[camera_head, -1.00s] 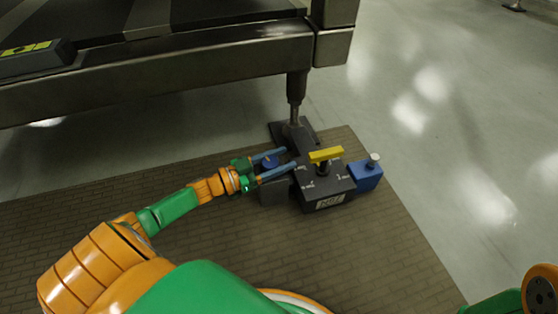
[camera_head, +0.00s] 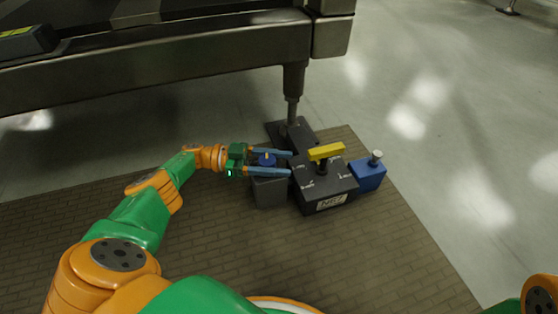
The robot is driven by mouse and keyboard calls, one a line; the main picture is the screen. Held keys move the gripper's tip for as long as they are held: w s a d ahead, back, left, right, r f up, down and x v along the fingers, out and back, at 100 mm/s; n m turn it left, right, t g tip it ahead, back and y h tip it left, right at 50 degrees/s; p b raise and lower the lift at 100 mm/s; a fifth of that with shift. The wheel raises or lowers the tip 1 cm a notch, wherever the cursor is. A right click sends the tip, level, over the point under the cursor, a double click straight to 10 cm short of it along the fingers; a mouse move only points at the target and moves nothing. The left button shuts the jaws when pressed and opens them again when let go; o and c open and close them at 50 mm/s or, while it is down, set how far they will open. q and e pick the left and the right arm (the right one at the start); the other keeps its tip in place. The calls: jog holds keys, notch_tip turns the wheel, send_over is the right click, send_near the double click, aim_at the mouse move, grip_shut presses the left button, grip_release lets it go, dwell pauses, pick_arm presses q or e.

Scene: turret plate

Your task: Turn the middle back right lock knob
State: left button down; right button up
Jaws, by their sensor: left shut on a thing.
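A dark grey lock unit (camera_head: 330,187) stands on the floor plate, with a yellow handle bar (camera_head: 326,152) on top. On its left is a grey block (camera_head: 270,192) with a round blue knob (camera_head: 266,160) on top, which shows a small yellow mark. My left gripper (camera_head: 289,163) comes in from the left. Its two long blue fingers lie on either side of the blue knob and are shut on it, with the tips reaching past it toward the dark unit. The fingers partly hide the knob's sides. My right gripper is not in view.
A blue block (camera_head: 367,177) with a pale knob (camera_head: 375,157) sits on the unit's right. A heavy metal frame (camera_head: 160,70) stands behind, its leg (camera_head: 293,85) coming down near the unit. The brown brick-patterned mat (camera_head: 350,265) in front is clear.

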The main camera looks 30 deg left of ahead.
pick_arm(q)
jog(key=shift+d, duration=0.15)
dwell(0.3)
jog(key=shift+c, duration=1.3)
grip_release()
